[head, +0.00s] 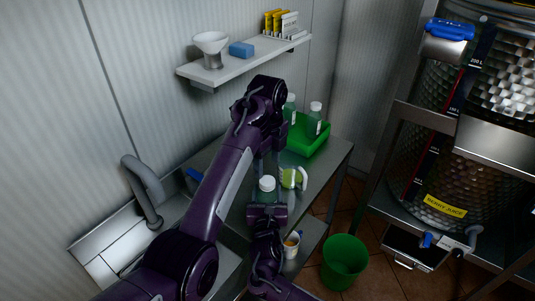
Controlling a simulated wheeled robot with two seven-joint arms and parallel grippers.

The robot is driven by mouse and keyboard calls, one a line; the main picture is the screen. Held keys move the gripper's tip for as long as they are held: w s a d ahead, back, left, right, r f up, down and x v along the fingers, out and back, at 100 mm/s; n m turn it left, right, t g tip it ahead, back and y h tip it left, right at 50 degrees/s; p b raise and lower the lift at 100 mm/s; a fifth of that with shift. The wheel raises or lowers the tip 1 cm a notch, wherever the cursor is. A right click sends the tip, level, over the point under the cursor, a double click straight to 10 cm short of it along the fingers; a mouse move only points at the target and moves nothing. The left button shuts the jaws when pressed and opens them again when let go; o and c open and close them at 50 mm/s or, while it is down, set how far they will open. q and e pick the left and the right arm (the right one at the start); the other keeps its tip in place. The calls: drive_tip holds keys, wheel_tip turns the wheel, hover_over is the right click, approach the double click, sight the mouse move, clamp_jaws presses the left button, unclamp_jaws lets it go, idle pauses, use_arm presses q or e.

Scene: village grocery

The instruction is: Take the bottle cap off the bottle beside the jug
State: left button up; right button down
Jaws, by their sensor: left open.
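The bottle (264,196) stands on the metal table, with its white bottle cap (267,183) on top.
A green crate (306,147) with bottles stands at the back of the table (325,170). A wall shelf (240,62) holds a funnel and a blue sponge. The sink (115,240) is left; a mug (291,245) is below; a green bucket (344,262) is on the floor.

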sight(268, 180)
use_arm(q)
wheel_tip(268, 180, down, 6)
drive_tip(key=shift+r, duration=0.15)
drive_tip(key=shift+c, duration=0.4)
drive_tip(key=c, duration=0.9)
drive_tip(key=n, duration=0.7)
drive_tip(key=shift+c, duration=0.3)
drive_tip(key=n, duration=0.6)
drive_tip(key=shift+n, duration=0.3)
drive_tip(key=o, duration=1.1)
